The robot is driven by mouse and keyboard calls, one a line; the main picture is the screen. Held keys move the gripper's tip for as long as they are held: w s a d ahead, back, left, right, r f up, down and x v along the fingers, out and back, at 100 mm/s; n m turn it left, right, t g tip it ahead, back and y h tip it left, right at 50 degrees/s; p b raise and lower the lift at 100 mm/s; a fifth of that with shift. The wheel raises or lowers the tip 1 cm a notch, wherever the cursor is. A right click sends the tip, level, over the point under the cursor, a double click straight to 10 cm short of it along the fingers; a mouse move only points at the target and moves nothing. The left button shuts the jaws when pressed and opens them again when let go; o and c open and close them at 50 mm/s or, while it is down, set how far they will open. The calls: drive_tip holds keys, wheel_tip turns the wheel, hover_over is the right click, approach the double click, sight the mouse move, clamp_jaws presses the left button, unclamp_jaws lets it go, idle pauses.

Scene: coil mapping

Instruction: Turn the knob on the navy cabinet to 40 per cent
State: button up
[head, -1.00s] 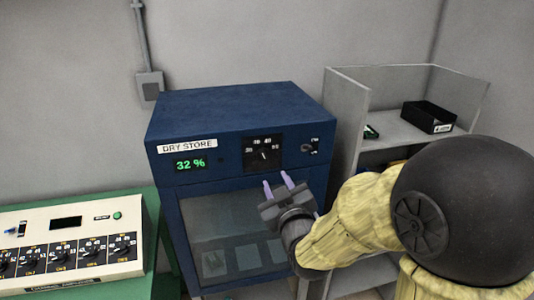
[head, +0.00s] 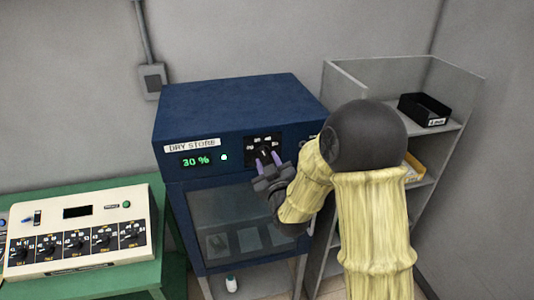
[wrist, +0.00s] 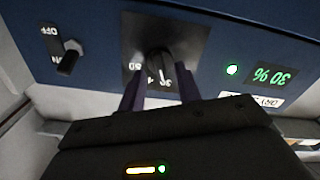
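The navy cabinet (head: 240,95) has a DRY STORE label and a green display (head: 196,161) reading 30 %. A round green lamp (head: 224,157) beside the display is lit. The dark knob (wrist: 158,62) sits on a black scale plate (wrist: 130,50), which shows upside down in the wrist view. My gripper (head: 269,158) is at the knob, with one purple finger on each side of it. In the wrist view my gripper (wrist: 160,80) shows small gaps between the fingers and the knob; contact is not clear. The knob's exact pointer setting is hard to read.
A toggle switch (wrist: 68,58) with OFF and ON marks is beside the scale plate. A cream instrument panel (head: 78,230) with several knobs stands on a green table (head: 150,275) at left. A grey shelf (head: 345,85) with a black bin (head: 424,110) stands close at right.

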drive_tip(key=shift+x, duration=0.85)
clamp_jaws()
